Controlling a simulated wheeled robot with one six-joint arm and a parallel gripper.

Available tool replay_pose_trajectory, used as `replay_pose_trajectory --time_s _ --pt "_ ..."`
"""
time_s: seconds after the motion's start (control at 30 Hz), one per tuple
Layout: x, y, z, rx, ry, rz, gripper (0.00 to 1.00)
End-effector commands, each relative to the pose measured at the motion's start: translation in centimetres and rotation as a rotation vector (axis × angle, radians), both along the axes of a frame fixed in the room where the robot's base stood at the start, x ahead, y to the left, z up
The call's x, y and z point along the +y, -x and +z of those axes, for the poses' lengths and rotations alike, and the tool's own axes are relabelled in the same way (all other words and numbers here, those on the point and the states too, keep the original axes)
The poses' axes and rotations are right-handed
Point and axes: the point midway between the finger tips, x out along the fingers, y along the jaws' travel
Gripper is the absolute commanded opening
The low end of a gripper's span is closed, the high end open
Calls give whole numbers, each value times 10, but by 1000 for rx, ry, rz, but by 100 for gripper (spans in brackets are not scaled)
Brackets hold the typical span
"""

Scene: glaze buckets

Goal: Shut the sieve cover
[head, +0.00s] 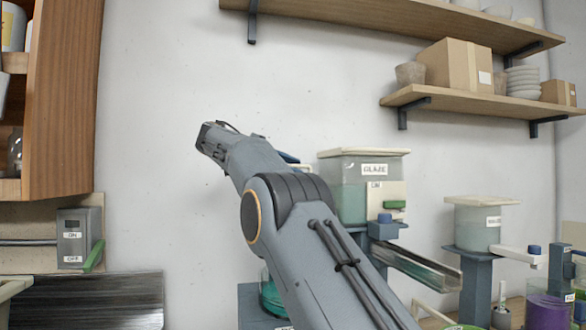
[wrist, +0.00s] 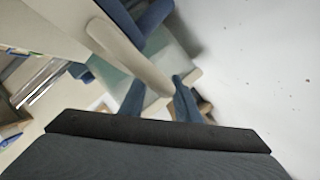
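In the wrist view, my gripper (wrist: 158,92) has its two dark blue fingers standing apart. The rounded end of a cream bar (wrist: 128,55) lies between or just beyond the fingertips; I cannot tell whether they touch it. I cannot tell for sure whether this bar belongs to the sieve cover. A blue part (wrist: 152,18) sits beside the bar's upper end. In the head view my arm hides the gripper and most of what lies behind it. I cannot make out the sieve cover there.
A glaze tank (head: 347,184) with a cream lid stands right of my arm, with a metal chute (head: 417,266) below it. A smaller tank (head: 478,228) and a purple-filled container (head: 548,310) are farther right. A wooden cabinet (head: 70,90) and switch box (head: 74,238) are at left.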

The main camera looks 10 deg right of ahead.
Motion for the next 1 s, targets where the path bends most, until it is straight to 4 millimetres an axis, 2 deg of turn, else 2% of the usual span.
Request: replay_pose_trajectory --time_s 0.33,0.5,1.0 --pt "-5 -1 -1 0 0 0 28" --pt "-5 -1 -1 0 0 -1 0" --pt "-11 2 -2 -14 0 -8 0"
